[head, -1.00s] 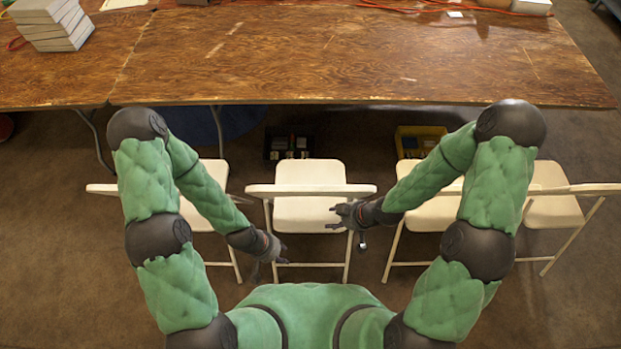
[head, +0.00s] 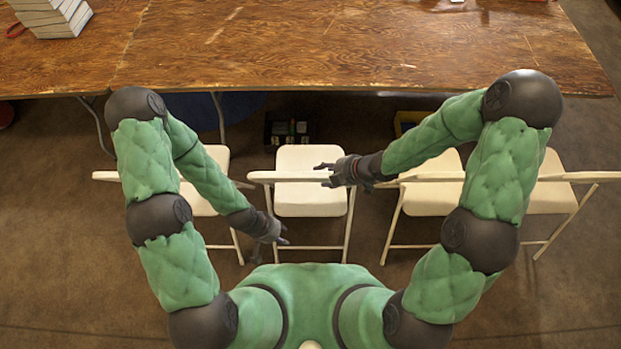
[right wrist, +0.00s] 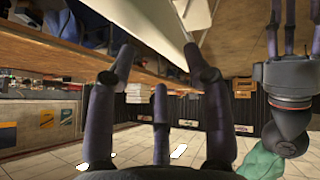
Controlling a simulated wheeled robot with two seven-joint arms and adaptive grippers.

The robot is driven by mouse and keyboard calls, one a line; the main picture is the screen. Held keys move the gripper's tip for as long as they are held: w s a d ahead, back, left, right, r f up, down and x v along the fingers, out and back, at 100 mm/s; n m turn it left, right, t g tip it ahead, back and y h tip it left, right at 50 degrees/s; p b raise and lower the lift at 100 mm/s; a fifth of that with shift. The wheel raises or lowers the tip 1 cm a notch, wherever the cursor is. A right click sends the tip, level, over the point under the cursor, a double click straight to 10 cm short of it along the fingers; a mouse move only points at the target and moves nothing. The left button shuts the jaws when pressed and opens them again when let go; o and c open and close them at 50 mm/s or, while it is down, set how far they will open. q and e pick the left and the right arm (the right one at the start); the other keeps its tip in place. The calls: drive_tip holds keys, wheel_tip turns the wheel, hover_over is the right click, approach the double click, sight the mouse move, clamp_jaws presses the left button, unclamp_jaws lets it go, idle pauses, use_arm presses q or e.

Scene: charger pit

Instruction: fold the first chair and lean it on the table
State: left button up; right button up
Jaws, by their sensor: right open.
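White folding chairs stand unfolded in a row before the wooden table (head: 330,55). The chair in front of me (head: 310,200) has its seat down and its back rail towards me. My right gripper (head: 322,174) is open at the right end of that back rail; I cannot tell whether it touches. In the right wrist view its spread fingers (right wrist: 160,75) are below a pale chair part (right wrist: 160,30). My left gripper (head: 283,240) is low by the chair's left legs, its fingers apart and empty in the right wrist view (right wrist: 290,25).
Another chair (head: 205,180) stands left, and more chairs (head: 432,190) stand right. A dark crate (head: 290,128) and a yellow bin (head: 408,121) are on the floor under the table. White boxes (head: 50,15) sit on the table's left end.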

sight(310, 178)
drive_tip(key=b+x, duration=0.5)
drive_tip(key=x, duration=0.3)
drive_tip(key=shift+s+f, duration=0.1)
drive_tip(key=shift+f, duration=0.15)
drive_tip(key=shift+a+f+b, duration=0.4)
drive_tip(key=shift+f+b, duration=0.05)
drive_tip(key=shift+b, duration=0.1)
